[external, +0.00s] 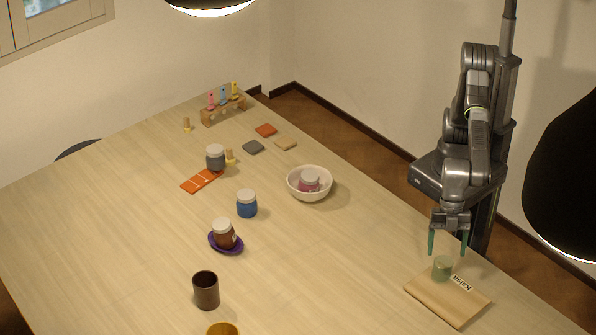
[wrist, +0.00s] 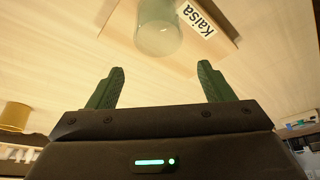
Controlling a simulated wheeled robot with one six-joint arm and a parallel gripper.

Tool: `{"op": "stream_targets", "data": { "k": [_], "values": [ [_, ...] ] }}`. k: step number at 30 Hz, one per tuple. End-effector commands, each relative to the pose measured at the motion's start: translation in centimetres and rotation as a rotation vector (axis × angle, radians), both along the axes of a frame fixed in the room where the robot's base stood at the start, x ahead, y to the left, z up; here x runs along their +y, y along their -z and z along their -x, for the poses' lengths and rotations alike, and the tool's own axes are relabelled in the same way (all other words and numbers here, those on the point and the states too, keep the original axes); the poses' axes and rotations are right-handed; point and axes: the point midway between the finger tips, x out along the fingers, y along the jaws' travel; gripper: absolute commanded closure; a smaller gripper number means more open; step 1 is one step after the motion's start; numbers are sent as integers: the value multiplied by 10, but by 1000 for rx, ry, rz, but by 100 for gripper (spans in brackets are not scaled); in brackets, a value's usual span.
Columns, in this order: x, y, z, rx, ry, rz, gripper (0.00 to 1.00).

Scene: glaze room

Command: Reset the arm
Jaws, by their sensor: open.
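My gripper (external: 447,243) hangs from the arm at the right side of the table, its green fingers pointing down and apart. In the wrist view the fingers (wrist: 160,88) are spread with nothing between them. A pale green cup (external: 442,268) stands on a wooden board (external: 447,303) with a label reading "Kaisa" (external: 461,284). The cup is just below the fingers in the external view and beyond the fingertips in the wrist view (wrist: 158,30). I cannot tell the exact gap between them.
A white bowl (external: 323,191) holds a pink jar (external: 309,182). A blue jar (external: 247,205), a brown jar (external: 224,236) on a purple saucer (external: 226,252), and a dark cup (external: 206,291) stand mid-table. Dark lamps (external: 567,185) hang at the right and top. The table between bowl and board is clear.

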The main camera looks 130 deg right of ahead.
Motion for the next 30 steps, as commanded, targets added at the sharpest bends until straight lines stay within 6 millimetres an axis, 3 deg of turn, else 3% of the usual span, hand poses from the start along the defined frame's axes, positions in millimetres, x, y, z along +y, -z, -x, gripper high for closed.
{"op": "stream_targets", "data": {
  "k": [3,15,30],
  "values": [
    [0,-25,0,-4,0,-4,26],
    [-48,-28,-68,1,136,1,26],
    [-117,-31,-140,0,295,0,26]
  ]
}}
